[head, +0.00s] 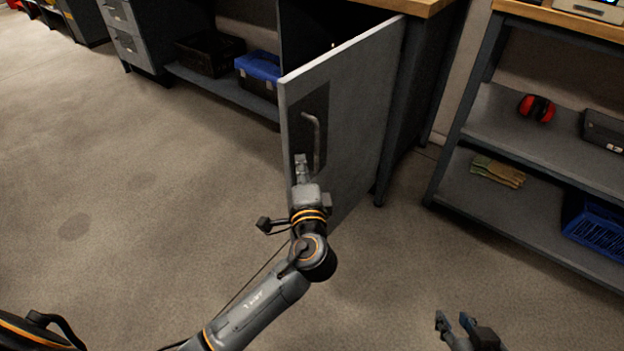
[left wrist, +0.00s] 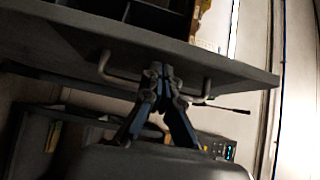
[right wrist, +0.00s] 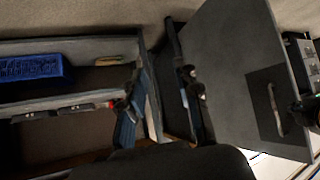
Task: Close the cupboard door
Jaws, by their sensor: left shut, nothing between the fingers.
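The grey cupboard door (head: 350,100) stands open, swung out from the bench into the room. Its bar handle (head: 316,140) is on the face toward me. My left gripper (head: 301,162) is shut and empty at the door face, just left of the handle's lower part. In the left wrist view its fingertips (left wrist: 160,72) are together close to the handle (left wrist: 112,74); contact is unclear. My right gripper (head: 455,322) is open and empty, low and away from the door. The right wrist view also shows the door (right wrist: 235,65) and handle (right wrist: 275,110).
A shelf rack (head: 520,125) at right holds red ear muffs (head: 537,108), gloves (head: 498,172) and a blue crate (head: 598,226). A blue box (head: 258,70) and a black crate (head: 209,52) sit under the bench at left. The floor before the door is clear.

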